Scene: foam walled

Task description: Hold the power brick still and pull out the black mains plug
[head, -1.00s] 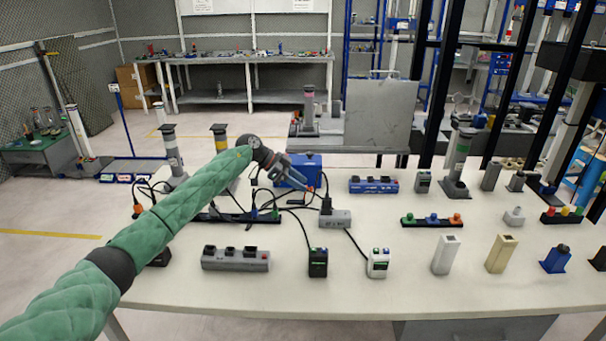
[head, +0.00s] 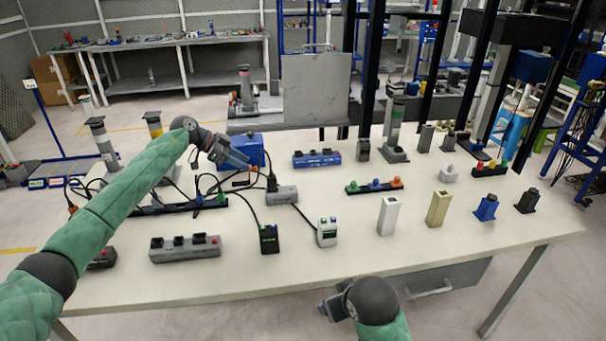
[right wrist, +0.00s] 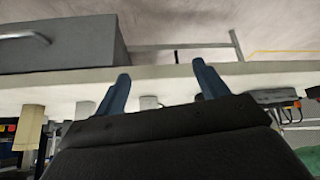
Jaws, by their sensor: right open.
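The power brick (head: 283,195) is a small grey block in the middle of the table. A black mains plug (head: 272,183) stands upright at its left end, with black cable around it. My left gripper (head: 246,162) is above and left of the plug, apart from it; I cannot tell whether its fingers are apart. My right gripper (head: 326,308) is low at the table's front edge, far from the brick. In the right wrist view the right gripper (right wrist: 161,86) has its two blue fingers spread with nothing between them.
A grey power strip (head: 185,248), a black box (head: 269,238) and a white box (head: 327,231) stand in front of the brick. A blue box (head: 240,149) stands behind the left gripper. Loose cables lie left of the brick. The front right tabletop (head: 480,245) is clear.

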